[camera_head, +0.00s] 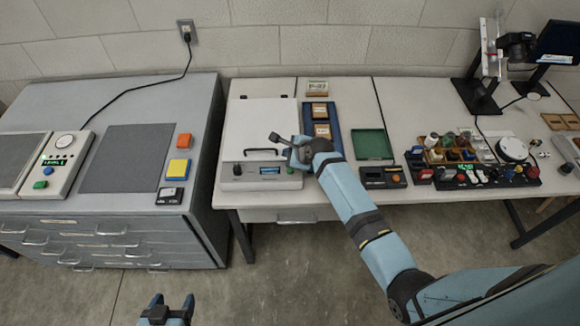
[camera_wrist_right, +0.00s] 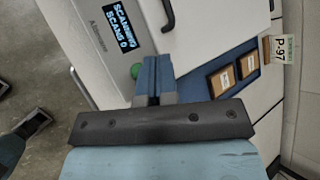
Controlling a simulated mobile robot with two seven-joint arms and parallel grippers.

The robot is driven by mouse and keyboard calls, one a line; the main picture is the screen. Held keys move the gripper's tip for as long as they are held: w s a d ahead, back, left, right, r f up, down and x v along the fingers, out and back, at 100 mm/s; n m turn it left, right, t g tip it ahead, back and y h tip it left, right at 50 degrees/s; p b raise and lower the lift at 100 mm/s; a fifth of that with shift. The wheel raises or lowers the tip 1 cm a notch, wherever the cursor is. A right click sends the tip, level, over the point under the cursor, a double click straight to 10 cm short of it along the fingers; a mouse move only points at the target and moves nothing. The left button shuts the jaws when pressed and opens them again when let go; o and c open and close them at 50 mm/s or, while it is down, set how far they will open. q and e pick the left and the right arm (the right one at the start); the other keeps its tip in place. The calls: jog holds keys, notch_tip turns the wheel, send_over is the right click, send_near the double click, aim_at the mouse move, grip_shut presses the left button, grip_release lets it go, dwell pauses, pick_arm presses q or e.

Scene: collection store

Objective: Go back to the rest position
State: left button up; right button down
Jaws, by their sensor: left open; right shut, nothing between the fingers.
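My right arm reaches in from the lower right in the head view. Its gripper (camera_head: 276,138) is shut and empty above the front right part of the white scanner box (camera_head: 262,115). In the right wrist view the shut fingers (camera_wrist_right: 154,70) cover part of the scanner's front, beside its green button (camera_wrist_right: 136,71) and its display (camera_wrist_right: 122,30), which reads "SCANNING". My left gripper (camera_head: 168,310) is open and empty at the bottom edge of the head view, over the floor in front of the grey cabinet (camera_head: 115,245). Most of the left arm is out of view.
A blue tray (camera_head: 336,145) with brown-labelled pieces lies right of the scanner, with a P-97 card (camera_head: 317,88) behind. A green tray (camera_head: 372,144) and a small dark device (camera_head: 383,177) are further right. Crowded items fill the right table. The floor in front is clear.

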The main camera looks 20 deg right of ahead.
dwell(0.7)
jog(key=s+d+f+n+t+h, duration=0.1)
jog(key=s+f+n, duration=0.1)
jog(key=s+n, duration=0.45)
jog(key=s+d+f+n, duration=0.1)
jog(key=s+f+n, duration=0.25)
jog(key=s, duration=0.65)
jog(key=s+r+n+t, duration=0.1)
jog(key=s+r+n, duration=0.1)
jog(key=s+n, duration=0.5)
jog(key=s+r+n, duration=0.2)
jog(key=s+n, duration=0.5)
jog(key=s, duration=0.3)
jog(key=shift+s+a+r+n+t, duration=0.35)
jog(key=shift+s+r+n+t, duration=0.05)
dwell(0.5)
dwell(1.3)
